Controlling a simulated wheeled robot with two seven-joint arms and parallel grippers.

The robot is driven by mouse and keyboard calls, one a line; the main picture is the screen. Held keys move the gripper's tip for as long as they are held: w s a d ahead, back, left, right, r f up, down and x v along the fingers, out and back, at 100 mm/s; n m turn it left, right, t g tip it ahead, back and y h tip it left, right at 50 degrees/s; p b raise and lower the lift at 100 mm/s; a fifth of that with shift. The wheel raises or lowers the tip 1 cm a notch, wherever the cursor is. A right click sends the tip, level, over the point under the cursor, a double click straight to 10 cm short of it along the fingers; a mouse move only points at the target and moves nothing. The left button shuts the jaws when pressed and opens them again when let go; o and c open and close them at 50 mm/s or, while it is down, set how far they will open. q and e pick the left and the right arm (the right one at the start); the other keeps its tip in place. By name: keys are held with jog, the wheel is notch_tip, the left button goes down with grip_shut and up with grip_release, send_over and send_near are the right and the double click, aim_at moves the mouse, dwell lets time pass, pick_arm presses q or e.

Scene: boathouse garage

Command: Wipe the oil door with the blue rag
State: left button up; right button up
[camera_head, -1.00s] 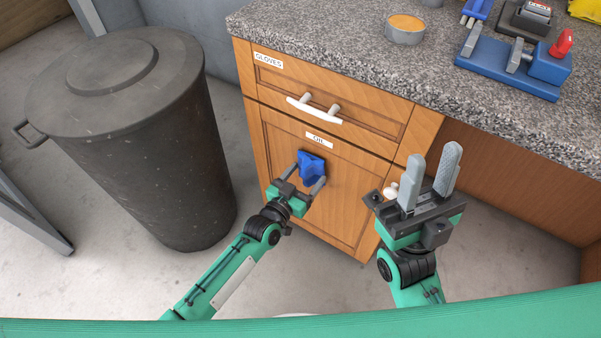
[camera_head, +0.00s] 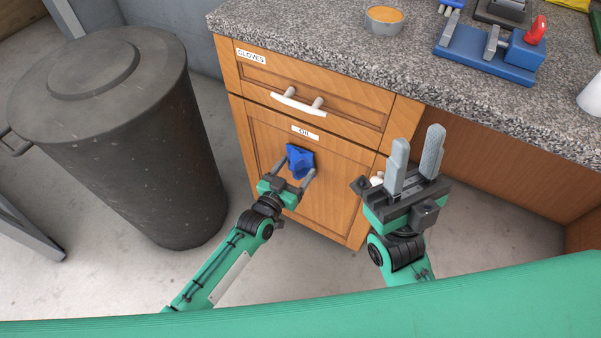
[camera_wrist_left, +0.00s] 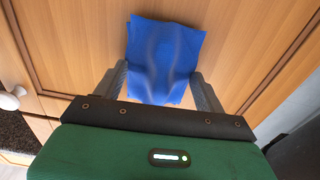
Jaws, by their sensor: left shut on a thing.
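The oil door (camera_head: 262,142) is the wooden cabinet door under the white label "OIL" (camera_head: 305,132); it is shut. My left gripper (camera_head: 294,170) is shut on the blue rag (camera_head: 300,160) and holds it at the upper middle of the door. In the left wrist view the rag (camera_wrist_left: 163,55) lies between the two fingers, in front of the wood; whether it presses on the door is hard to tell. My right gripper (camera_head: 415,160) is open and empty, fingers up, in front of the cabinet's right side. The door's white knob (camera_head: 377,179) is partly hidden by it.
A dark bin (camera_head: 120,130) stands left of the cabinet. The "GLOVES" drawer (camera_head: 310,90) with a white handle is above the door. The granite counter (camera_head: 310,35) holds an orange-filled tin (camera_head: 384,19) and a blue vise-like tool (camera_head: 490,52).

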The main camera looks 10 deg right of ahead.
pick_arm(q)
jog(key=w+a, duration=0.1)
jog(key=a, duration=0.1)
jog(key=w+a, duration=0.2)
jog(key=shift+r+b, duration=0.15)
jog(key=shift+b, duration=0.15)
jog(key=p+v, duration=0.3)
jog(key=v, duration=0.3)
dwell(0.5)
jog(key=shift+s+d, duration=0.1)
